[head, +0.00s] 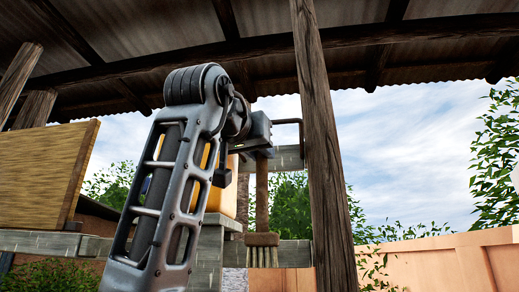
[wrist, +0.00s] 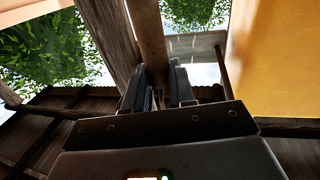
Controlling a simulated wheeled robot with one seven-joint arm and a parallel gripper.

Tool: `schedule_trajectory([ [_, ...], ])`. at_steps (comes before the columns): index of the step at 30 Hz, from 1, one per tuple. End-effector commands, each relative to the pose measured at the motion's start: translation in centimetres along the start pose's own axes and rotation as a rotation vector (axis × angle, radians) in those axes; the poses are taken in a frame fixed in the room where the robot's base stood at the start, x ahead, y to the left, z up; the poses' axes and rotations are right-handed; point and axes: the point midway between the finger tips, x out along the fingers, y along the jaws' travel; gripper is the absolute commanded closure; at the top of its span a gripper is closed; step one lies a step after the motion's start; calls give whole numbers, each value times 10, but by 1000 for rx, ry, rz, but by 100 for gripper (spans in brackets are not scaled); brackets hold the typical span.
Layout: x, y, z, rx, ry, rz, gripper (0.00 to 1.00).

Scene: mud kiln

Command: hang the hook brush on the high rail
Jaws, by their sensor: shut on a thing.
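The hook brush (head: 262,205) hangs upright in the head view, with a brown handle, a wide brown head and pale bristles at the bottom. My gripper (head: 262,150) is shut on the upper part of its handle. In the wrist view the brown handle (wrist: 151,38) runs between the two dark fingers (wrist: 165,85). A thin dark bar (head: 289,121) runs right from the gripper and bends down beside the post; I cannot tell whether it is the brush's hook or the high rail. Contact between hook and rail cannot be made out.
A thick wooden post (head: 326,160) stands close right of the brush. A yellow-orange block (head: 222,188) stands behind my arm on grey masonry (head: 207,250). A wooden panel (head: 45,175) is at left. Roof beams cross overhead. Open sky shows right of the post.

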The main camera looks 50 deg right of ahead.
Motion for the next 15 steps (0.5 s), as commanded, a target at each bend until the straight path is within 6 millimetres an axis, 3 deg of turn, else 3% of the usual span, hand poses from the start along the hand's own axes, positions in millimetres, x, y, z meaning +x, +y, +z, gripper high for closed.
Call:
schedule_trajectory([
  [5, 0, 0, 0, 0, 0, 0, 100],
  [6, 0, 0, 0, 0, 0, 0, 75],
  [15, 0, 0, 0, 0, 0, 0, 46],
])
